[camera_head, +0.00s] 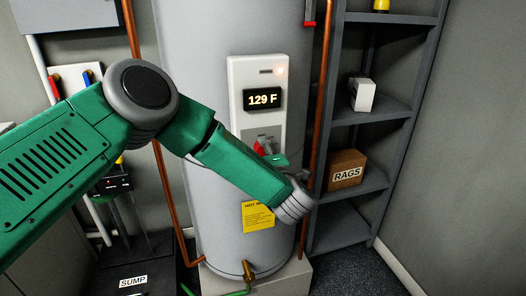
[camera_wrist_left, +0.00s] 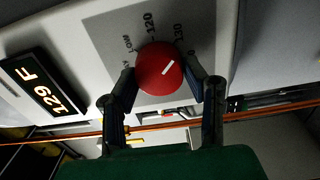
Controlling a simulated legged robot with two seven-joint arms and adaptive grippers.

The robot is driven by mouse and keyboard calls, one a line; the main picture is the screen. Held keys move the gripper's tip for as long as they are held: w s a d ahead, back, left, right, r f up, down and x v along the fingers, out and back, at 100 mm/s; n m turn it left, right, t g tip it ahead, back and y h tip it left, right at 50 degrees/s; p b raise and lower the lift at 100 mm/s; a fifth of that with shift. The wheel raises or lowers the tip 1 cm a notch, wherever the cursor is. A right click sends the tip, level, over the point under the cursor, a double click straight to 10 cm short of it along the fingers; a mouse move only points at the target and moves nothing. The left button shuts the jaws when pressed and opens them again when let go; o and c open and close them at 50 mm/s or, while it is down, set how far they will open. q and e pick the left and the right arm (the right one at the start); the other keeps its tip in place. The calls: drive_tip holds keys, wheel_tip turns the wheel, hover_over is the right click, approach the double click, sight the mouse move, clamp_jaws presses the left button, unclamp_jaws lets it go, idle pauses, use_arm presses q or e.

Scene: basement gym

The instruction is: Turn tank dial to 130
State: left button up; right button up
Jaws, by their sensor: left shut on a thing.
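The tank (camera_head: 205,120) is a tall grey cylinder with a white control panel (camera_head: 236,75). The panel's display (camera_head: 263,99) reads 129 F. The red dial (camera_wrist_left: 158,70) with a white pointer line shows in the left wrist view, below printed marks that include LOW, 120 and 130. The pointer is angled toward the 130 side. My left gripper (camera_wrist_left: 160,85) is shut on the dial, one finger on each side. In the head view the dial (camera_head: 260,147) is partly hidden by my left wrist and gripper. My right gripper is in neither view.
Copper pipes (camera_head: 321,90) run along both sides of the tank. A grey shelf (camera_head: 370,120) at right holds a RAGS box (camera_head: 346,171) and a white box (camera_head: 362,95). A drain valve (camera_head: 248,271) sits low on the tank. A SUMP-labelled unit (camera_head: 133,282) stands at lower left.

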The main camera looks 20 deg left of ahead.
use_arm(q)
drive_tip(key=shift+s+d+f, duration=0.1)
drive_tip(key=shift+d+f, duration=0.05)
drive_tip(key=shift+f, duration=0.1)
drive_tip(key=o, duration=1)
drive_tip(key=shift+o, duration=0.8)
drive_tip(key=shift+d, duration=0.1)
drive_tip(key=shift+r, duration=0.1)
drive_tip(key=v, duration=1.1)
drive_tip(key=shift+s+d, duration=0.2)
drive_tip(key=shift+d, duration=0.15)
